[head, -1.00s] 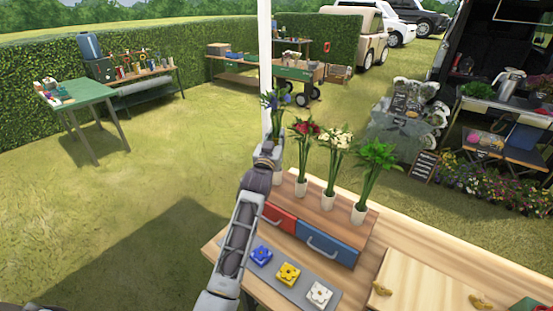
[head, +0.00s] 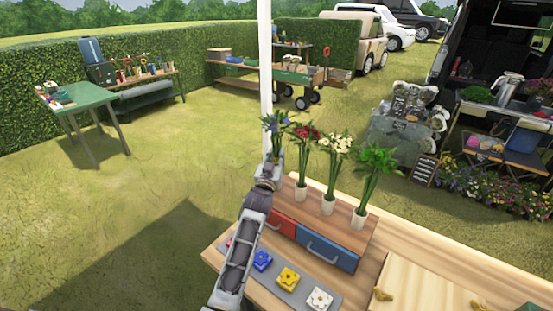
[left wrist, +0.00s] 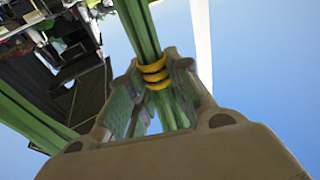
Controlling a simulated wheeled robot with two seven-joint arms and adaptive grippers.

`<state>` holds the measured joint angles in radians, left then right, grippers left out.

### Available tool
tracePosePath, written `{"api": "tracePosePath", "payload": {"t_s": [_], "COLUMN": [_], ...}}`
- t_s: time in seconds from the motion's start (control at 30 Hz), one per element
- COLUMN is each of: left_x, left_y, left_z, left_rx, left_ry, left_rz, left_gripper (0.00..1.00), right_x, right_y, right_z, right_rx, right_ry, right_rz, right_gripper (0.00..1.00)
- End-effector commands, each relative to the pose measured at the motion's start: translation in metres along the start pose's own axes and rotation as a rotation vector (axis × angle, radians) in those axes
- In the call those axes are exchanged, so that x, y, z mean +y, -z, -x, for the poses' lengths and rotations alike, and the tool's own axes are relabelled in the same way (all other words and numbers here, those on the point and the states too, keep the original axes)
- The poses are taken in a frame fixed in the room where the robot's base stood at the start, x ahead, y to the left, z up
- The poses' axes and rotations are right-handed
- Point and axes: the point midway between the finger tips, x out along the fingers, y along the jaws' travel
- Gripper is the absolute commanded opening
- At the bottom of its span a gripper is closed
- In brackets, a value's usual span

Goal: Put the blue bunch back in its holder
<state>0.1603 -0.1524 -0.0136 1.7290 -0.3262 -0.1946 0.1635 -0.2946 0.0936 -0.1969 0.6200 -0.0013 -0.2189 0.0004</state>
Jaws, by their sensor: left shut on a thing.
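The blue bunch (head: 276,122) stands upright at the left end of a row of flower bunches in the head view. My left gripper (head: 267,178) is shut on its green stems low down. In the left wrist view the fingers (left wrist: 157,88) close around the stems (left wrist: 138,28), which carry yellow bands (left wrist: 154,74). The gripper is at the back left corner of the wooden drawer box (head: 335,222). My arm hides most of the place below the bunch, so I cannot tell whether the stem ends are in a holder. My right gripper is not in view.
Red (head: 306,140), white (head: 336,147) and green (head: 376,165) bunches stand in white cups on the box, close to the right. The box has red and blue drawers. A grey strip with blue, yellow (head: 288,278) and white flower tiles lies in front. A white pole (head: 265,70) rises behind.

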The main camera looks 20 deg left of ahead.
Motion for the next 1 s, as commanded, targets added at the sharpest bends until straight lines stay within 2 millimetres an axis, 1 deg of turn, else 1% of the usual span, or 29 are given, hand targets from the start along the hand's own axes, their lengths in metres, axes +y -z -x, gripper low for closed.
{"api": "tracePosePath", "payload": {"t_s": [0.1, 0.57, 0.6, 0.73, 1.0], "left_x": [-0.0002, -0.0001, -0.0001, -0.0001, -0.0001], "left_y": [-0.0059, -0.0099, -0.0098, -0.0097, -0.0094], "left_z": [0.0011, 0.0015, 0.0015, 0.0015, 0.0015], "left_rx": [0.002, 0.001, 0.0, 0.0, 0.001], "left_ry": [0.0, 0.0, 0.0, 0.0, 0.0], "left_rz": [0.0, 0.0, 0.0, -0.001, -0.001], "left_gripper": [0.0, 0.0, 0.25, 0.42, 0.42], "right_x": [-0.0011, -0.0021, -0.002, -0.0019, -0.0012], "right_y": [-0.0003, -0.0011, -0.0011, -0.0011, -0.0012], "right_z": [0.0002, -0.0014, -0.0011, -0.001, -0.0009], "right_rx": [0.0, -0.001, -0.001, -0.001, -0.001], "right_ry": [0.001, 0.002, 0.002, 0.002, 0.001], "right_rz": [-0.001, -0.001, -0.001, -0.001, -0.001], "right_gripper": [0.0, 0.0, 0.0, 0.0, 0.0]}}
